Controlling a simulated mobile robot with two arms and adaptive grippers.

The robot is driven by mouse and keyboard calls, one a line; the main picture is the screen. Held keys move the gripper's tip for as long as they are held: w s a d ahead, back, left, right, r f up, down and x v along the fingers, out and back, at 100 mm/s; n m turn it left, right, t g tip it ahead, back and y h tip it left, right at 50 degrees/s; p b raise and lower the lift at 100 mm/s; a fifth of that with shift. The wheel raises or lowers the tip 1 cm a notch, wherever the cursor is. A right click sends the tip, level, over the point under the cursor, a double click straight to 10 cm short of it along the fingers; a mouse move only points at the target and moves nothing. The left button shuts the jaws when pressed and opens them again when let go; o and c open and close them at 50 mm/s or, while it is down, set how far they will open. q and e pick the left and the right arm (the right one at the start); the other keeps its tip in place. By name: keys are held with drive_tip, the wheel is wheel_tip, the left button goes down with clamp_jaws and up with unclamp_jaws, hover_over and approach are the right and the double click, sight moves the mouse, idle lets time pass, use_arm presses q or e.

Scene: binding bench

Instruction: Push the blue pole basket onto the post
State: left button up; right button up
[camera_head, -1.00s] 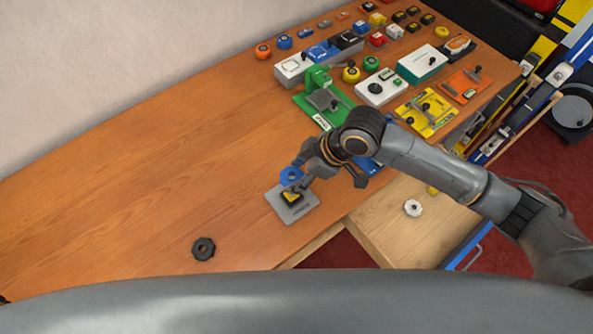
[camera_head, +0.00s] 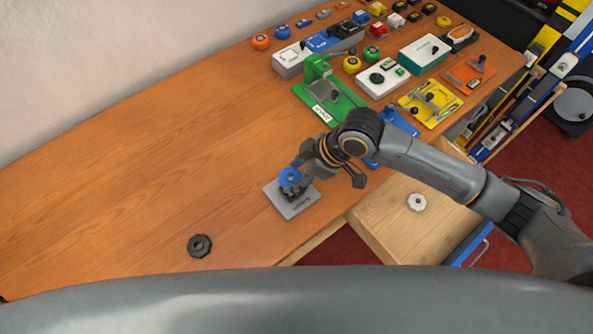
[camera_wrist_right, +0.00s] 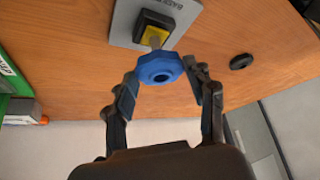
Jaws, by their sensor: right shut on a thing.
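The blue pole basket (camera_head: 290,174) is a blue knobbed ring with a hole. My right gripper (camera_wrist_right: 161,90) is shut on it, one finger on each side, and it also shows in the head view (camera_head: 298,177). The basket (camera_wrist_right: 160,69) is held over or beside the post (camera_wrist_right: 154,38), which rises from a black block with a yellow top (camera_wrist_right: 155,30). The block sits on a grey base plate (camera_head: 292,208), also in the wrist view (camera_wrist_right: 122,25). I cannot tell how far the basket is from the post tip. My left gripper is out of view.
A black knobbed ring (camera_head: 199,246) lies on the bench left of the plate. A white one (camera_head: 416,202) lies on the lower wooden surface at right. A green fixture (camera_head: 322,85) and several coloured devices stand farther back. The bench's left side is clear.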

idle(0.3)
drive_tip(key=shift+p, duration=0.85)
drive_tip(key=shift+f+b, duration=0.85)
drive_tip(key=shift+f, duration=1.4)
idle(1.5)
drive_tip(key=o, duration=1.1)
drive_tip(key=shift+c, duration=0.2)
drive_tip(key=shift+o, duration=0.2)
drive_tip(key=shift+o, duration=1.4)
